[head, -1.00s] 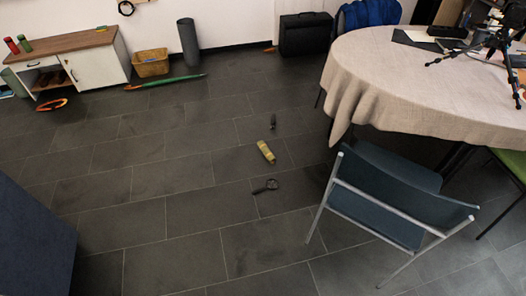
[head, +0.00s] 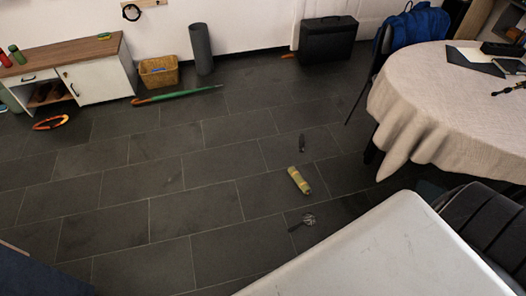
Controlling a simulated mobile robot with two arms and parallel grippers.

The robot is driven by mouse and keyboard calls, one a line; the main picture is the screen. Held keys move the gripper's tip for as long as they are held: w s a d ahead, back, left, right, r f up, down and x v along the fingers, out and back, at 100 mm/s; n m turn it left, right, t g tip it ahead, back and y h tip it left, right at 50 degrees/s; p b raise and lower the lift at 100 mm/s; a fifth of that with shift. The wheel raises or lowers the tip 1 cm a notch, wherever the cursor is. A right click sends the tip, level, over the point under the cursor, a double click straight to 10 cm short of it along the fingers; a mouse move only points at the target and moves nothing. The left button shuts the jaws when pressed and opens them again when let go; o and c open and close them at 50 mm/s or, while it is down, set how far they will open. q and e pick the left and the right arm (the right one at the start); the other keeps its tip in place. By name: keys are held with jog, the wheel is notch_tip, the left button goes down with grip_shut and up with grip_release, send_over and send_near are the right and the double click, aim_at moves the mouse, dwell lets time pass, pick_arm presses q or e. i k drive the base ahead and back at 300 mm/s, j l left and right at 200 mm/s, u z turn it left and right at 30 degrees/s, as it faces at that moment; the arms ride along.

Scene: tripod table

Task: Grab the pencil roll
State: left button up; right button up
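The pencil roll appears to be the yellow-green rolled bundle (head: 299,181) lying on the dark tiled floor, right of the picture's middle. It lies tilted in the picture, with open floor around it. A small dark object (head: 302,143) lies beyond it, and a magnifying glass (head: 307,220) lies on the near side. Neither of my grippers can be made out in the head view.
A large pale slab (head: 390,260), which I cannot identify, fills the lower right. A cloth-covered table (head: 450,110) stands right. A cabinet (head: 105,75), basket (head: 158,71), green umbrella (head: 180,94) and black case (head: 327,42) line the wall.

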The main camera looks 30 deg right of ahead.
aim_at(304, 185)
jog(key=i+z, duration=0.15)
jog(key=i, duration=0.35)
jog(key=i+j+z, duration=0.1)
jog(key=i, duration=0.4)
jog(key=i+j+z, duration=0.15)
jog(key=i, duration=0.3)
